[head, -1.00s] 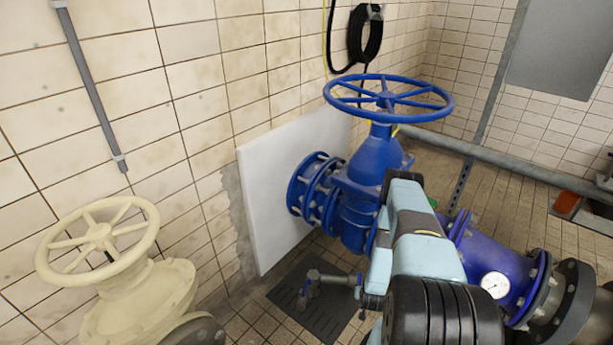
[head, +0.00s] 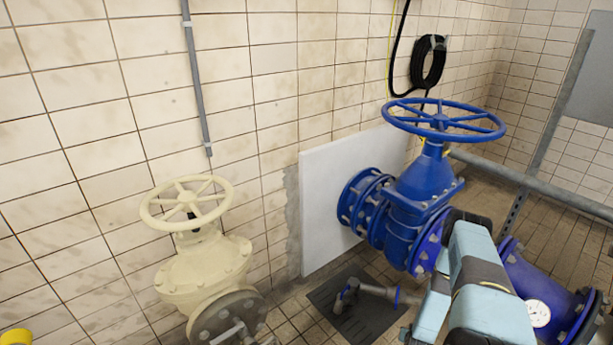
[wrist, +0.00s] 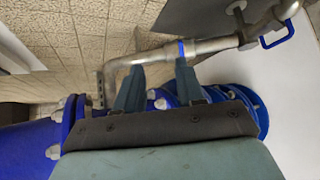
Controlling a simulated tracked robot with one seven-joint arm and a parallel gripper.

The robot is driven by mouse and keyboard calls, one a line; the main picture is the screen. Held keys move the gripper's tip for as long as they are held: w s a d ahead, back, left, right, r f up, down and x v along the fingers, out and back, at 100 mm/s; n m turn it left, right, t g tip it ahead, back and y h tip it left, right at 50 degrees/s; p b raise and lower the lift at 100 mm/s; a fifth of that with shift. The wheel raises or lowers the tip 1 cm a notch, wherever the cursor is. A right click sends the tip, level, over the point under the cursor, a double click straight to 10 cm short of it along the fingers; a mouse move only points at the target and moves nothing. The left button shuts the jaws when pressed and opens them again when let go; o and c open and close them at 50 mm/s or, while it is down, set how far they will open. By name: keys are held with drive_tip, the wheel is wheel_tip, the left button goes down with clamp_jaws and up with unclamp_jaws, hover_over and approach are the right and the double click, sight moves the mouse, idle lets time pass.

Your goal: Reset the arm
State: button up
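My arm (head: 480,285), pale blue-grey with dark parts, reaches in from the lower right of the head view, in front of the blue pipework. My gripper (wrist: 158,88) shows in the wrist view with its two fingers apart and nothing seen held between them. Beyond the fingertips runs a thin grey pipe (wrist: 215,47) with a blue band and a blue handle (wrist: 277,34); I cannot tell whether the fingers touch it. The fingers are not clearly visible in the head view.
A large blue valve with a handwheel (head: 444,120) stands close behind my arm. A cream valve with a handwheel (head: 187,205) stands left, near the tiled wall. A pressure gauge (head: 537,313) sits on the blue pipe at right. A grey rail (head: 540,182) crosses behind.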

drive_tip(key=w+d+r, duration=0.1)
drive_tip(key=w+r, duration=0.4)
drive_tip(key=r, duration=0.4)
drive_tip(key=w+r+n, duration=0.1)
drive_tip(key=w+r, duration=0.5)
drive_tip(key=r, duration=0.3)
drive_tip(key=w+d+r, duration=0.1)
drive_tip(key=w+r, duration=0.4)
drive_tip(key=r, duration=0.4)
drive_tip(key=w+a+r+n+g+y, duration=0.1)
drive_tip(key=a+r, duration=0.2)
drive_tip(key=r, duration=1.2)
drive_tip(key=a+r, duration=0.3)
drive_tip(key=r, duration=1.2)
drive_tip(key=s+a+r+n, duration=0.1)
drive_tip(key=s+a+r, duration=0.4)
drive_tip(key=s+r, duration=0.5)
drive_tip(key=s+a+r, duration=0.4)
drive_tip(key=s+r, duration=0.3)
drive_tip(key=r, duration=0.7)
drive_tip(key=s+a+r, duration=0.2)
drive_tip(key=s+r, duration=0.1)
drive_tip(key=s, duration=0.9)
drive_tip(key=s+a+r+g+y, duration=0.1)
drive_tip(key=s+a+r, duration=0.2)
drive_tip(key=s, duration=1)
drive_tip(key=shift+a+r+n, duration=0.15)
drive_tip(key=shift+r+n, duration=0.25)
drive_tip(key=shift+r, duration=0.25)
